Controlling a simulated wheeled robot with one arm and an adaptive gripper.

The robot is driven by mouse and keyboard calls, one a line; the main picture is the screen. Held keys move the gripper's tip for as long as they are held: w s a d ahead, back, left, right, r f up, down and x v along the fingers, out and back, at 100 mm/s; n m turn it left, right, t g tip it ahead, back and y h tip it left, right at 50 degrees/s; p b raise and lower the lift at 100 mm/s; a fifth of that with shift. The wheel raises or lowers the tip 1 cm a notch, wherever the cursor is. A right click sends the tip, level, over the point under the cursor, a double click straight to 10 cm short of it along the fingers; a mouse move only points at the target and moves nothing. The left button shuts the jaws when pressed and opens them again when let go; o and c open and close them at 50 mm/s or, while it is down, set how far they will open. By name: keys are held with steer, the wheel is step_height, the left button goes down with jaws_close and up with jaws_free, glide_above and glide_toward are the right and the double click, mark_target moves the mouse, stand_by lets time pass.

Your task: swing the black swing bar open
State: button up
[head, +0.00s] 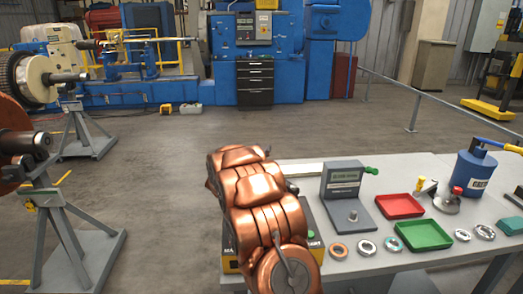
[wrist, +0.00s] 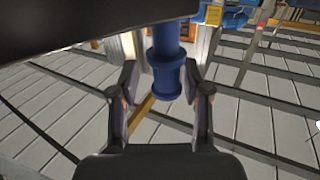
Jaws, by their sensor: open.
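In the wrist view, a broad dark bar (wrist: 75,28), which looks like the black swing bar, crosses the top left close to the camera. A blue spool-shaped grip (wrist: 168,80) hangs at its right end; I cannot tell whether the two are joined. My gripper (wrist: 161,92) is open, with one finger on each side of the blue grip. Gaps show beside the grip, and I cannot tell whether either finger touches it. In the head view my copper-coloured arm hides the gripper, and I cannot make out the swing bar there.
In the head view, a grey workbench (head: 395,262) at the right holds a red tray (head: 400,207), a green tray (head: 424,236), a blue can (head: 474,175) and several rings. Rotor stands (head: 88,143) stand at the left. The floor (head: 160,190) between is clear.

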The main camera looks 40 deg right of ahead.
steer(key=shift+r, duration=0.1)
step_height(320, 180, up, 9)
steer(key=shift+r, duration=0.4)
stand_by(0.3)
